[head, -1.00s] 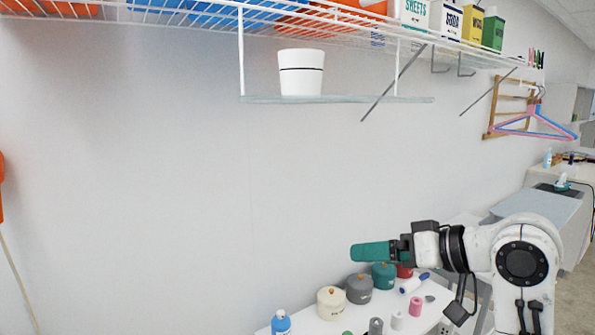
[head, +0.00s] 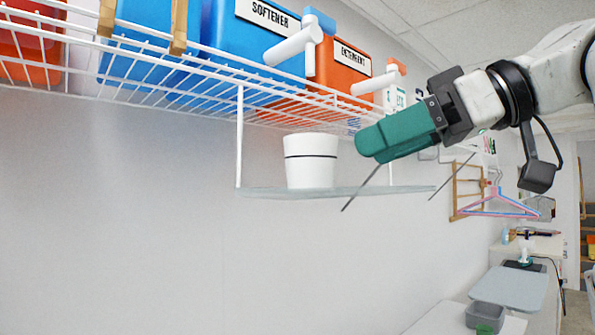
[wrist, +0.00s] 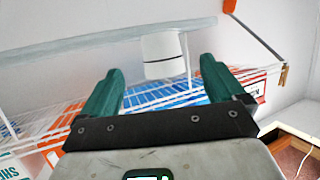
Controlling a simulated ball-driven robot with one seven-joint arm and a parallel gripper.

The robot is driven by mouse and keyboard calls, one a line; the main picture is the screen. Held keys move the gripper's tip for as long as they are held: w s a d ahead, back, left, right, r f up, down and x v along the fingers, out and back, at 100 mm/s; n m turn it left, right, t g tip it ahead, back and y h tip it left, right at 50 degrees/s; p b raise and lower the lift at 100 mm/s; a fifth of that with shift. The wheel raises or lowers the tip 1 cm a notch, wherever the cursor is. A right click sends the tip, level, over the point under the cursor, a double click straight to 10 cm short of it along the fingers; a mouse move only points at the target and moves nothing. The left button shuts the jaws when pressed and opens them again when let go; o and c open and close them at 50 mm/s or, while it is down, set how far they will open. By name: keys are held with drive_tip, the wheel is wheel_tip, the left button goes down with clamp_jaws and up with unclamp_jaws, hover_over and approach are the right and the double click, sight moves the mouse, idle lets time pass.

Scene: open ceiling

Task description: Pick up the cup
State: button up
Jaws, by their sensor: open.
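The cup (head: 311,162) is white with a thin dark band and stands upright on a small hanging shelf (head: 270,192) below the wire rack. My gripper (head: 368,142) has green fingers and is to the right of the cup in the head view, apart from it. In the wrist view, the cup (wrist: 163,55) shows upside down, ahead of and between the two spread fingers of my gripper (wrist: 160,85). Nothing is between the fingers. The cup's far side is hidden.
The wire rack (head: 200,62) above holds a blue softener container (head: 255,45) and an orange detergent container (head: 335,70). A thin rod hangs beside the shelf's right end. Hangers (head: 497,205) hang farther right. The wall left of the shelf is clear.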

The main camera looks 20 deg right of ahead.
sight(310, 170)
drive_tip(key=x, duration=0.5)
drive_tip(key=shift+w+a+p, duration=0.1)
drive_tip(key=shift+a+p, duration=0.05)
drive_tip(key=shift+p, duration=0.2)
drive_tip(key=x, duration=0.1)
drive_tip(key=p+x, duration=0.1)
drive_tip(key=x, duration=0.2)
drive_tip(key=shift+a+r+p, duration=0.15)
drive_tip(key=shift+r+p, duration=0.1)
drive_tip(key=shift+p, duration=0.05)
drive_tip(key=shift+w+a+f, duration=0.25)
drive_tip(key=shift+w+a, duration=0.05)
drive_tip(key=shift+w, duration=0.15)
drive_tip(key=shift+c, duration=0.4)
drive_tip(key=c, duration=0.9)
drive_tip(key=shift+c, duration=0.2)
drive_tip(key=shift+r, duration=0.2)
